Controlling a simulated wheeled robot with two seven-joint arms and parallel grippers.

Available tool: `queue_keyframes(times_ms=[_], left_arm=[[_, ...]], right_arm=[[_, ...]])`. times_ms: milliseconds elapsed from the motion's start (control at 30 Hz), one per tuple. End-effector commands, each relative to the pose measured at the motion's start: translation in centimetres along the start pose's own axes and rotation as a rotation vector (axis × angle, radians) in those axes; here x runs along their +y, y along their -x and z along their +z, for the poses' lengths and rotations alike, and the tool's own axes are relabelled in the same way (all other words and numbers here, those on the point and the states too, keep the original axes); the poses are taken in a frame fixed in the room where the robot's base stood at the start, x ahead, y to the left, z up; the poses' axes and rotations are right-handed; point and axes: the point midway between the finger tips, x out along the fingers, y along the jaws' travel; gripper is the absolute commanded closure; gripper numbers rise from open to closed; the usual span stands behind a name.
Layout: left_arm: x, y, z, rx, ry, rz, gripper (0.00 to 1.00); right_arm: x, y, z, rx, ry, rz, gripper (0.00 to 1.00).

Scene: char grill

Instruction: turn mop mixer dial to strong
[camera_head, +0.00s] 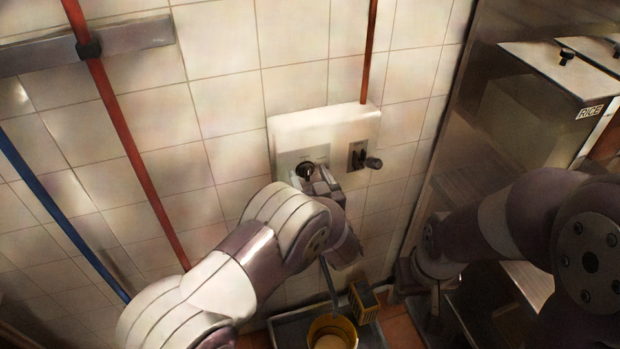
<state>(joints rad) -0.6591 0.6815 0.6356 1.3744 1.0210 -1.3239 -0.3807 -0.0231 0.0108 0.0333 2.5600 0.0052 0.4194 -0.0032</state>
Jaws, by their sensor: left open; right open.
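The mop mixer is a white wall box (285,132) on the tiled wall at the picture's centre. Its dark round dial (305,170) sits on a lighter plate on the box's left half. My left gripper (314,178) is at the dial, with its fingers close to it; whether they touch it I cannot tell. It is open. The dial's markings and pointer are too small and partly hidden to read. A dark lever or tap (372,162) sticks out from the box's right half. My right gripper (420,300) is low at the right, dark and partly hidden by its arm.
A yellow bucket (333,329) stands in a grey tray (288,332) below the box. A red pipe (369,55) runs up from the box. Red and blue (60,215) poles lean at the left. A metal unit with a RICE label (590,112) stands at the right.

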Motion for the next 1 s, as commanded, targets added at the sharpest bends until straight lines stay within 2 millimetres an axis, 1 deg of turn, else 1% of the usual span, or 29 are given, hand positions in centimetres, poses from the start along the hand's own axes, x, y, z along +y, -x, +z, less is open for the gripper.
queue_keyframes(times_ms=[67, 167, 200, 233, 267, 467, 667, 867, 1000], left_arm=[[0.01, 0.02, -0.01, 0.0, 0.0, 0.0, 0.33], [0.01, 0.03, -0.01, 0.0, 0.0, 0.0, 0.63], [0.01, 0.04, -0.01, 0.0, 0.0, 0.0, 0.76], [0.01, 0.04, 0.0, 0.0, 0.0, 0.0, 0.85], [0.01, 0.04, 0.0, 0.0, 0.0, 0.0, 0.88], [0.01, 0.05, 0.0, -0.001, -0.007, 0.0, 0.88], [0.04, 0.05, 0.02, -0.001, -0.069, 0.0, 0.88], [0.12, 0.04, 0.01, -0.002, -0.209, 0.0, 0.88], [0.18, 0.04, -0.04, -0.001, -0.337, 0.0, 0.88]], right_arm=[[0.0, 0.02, 0.0, 0.0, 0.0, 0.0, 0.57], [0.0, 0.02, 0.0, 0.0, 0.0, 0.0, 0.57], [0.0, 0.02, 0.0, 0.0, 0.0, 0.0, 0.57], [0.0, 0.02, 0.0, 0.0, 0.0, 0.0, 0.57], [0.0, 0.02, 0.0, 0.0, 0.0, 0.0, 0.57], [0.0, 0.03, 0.0, 0.0, 0.0, 0.0, 0.57], [0.0, 0.11, -0.02, 0.0, 0.0, 0.0, 0.57], [0.0, 0.3, -0.04, 0.0, 0.0, 0.0, 0.57], [0.0, 0.52, -0.06, 0.0, 0.0, 0.0, 0.57]])
